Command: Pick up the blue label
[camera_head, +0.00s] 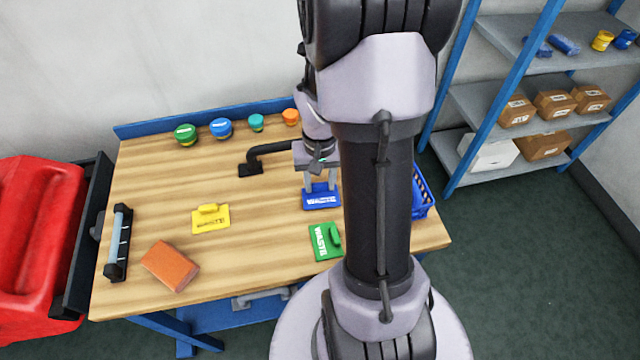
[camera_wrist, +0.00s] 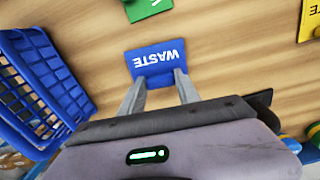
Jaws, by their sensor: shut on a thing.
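The blue label (camera_head: 320,200), a flat plate with white lettering, is on or just above the wooden table; I cannot tell which. In the wrist view the blue label (camera_wrist: 156,58) reads "WASTE". My gripper (camera_head: 319,182) points down at it, and in the wrist view my gripper (camera_wrist: 160,82) has its two fingers at the label's near edge, shut on it. A green label (camera_head: 326,241) and a yellow label (camera_head: 211,218) lie flat on the table, apart from the blue one.
A blue basket (camera_wrist: 38,85) stands beside the gripper, mostly hidden behind my arm in the head view. An orange block (camera_head: 170,265), a black handled rack (camera_head: 118,242), a black bent fixture (camera_head: 262,158) and several colored lidded jars (camera_head: 221,128) are on the table.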

